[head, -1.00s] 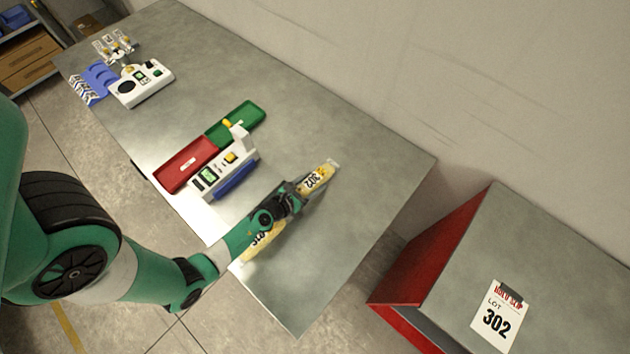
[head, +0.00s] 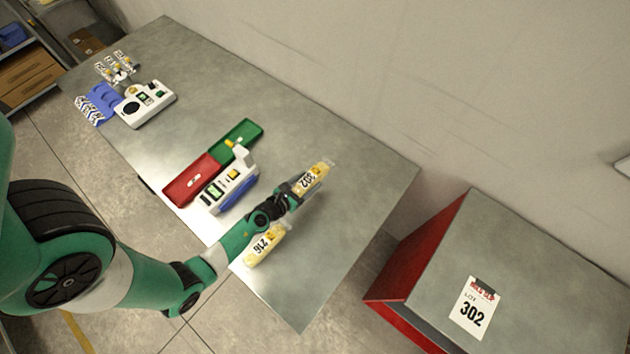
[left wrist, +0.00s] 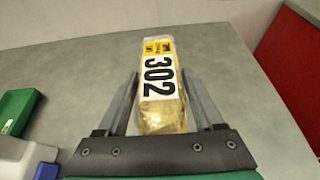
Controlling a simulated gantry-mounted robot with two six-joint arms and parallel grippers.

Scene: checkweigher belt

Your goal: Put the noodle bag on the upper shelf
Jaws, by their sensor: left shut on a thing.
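The noodle bag marked 302 (head: 312,178) is a clear and yellow pack with a white label. My left gripper (head: 292,193) is shut on it over the right part of the table. In the left wrist view the bag (left wrist: 159,80) stands out between the two fingers of the left gripper (left wrist: 163,105). A second bag, marked 216 (head: 262,245), lies on the table near its front edge, beside my left forearm. A red unit with a grey top (head: 540,240) stands to the right; its inside is mostly hidden. My right gripper is not in view.
A hold slip reading LOT 302 (head: 473,307) lies on the grey top. The table (head: 350,200) carries a red tray (head: 190,180), a green tray (head: 236,140) and a white device (head: 225,192). More devices stand at the far left. A gap separates table and red unit.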

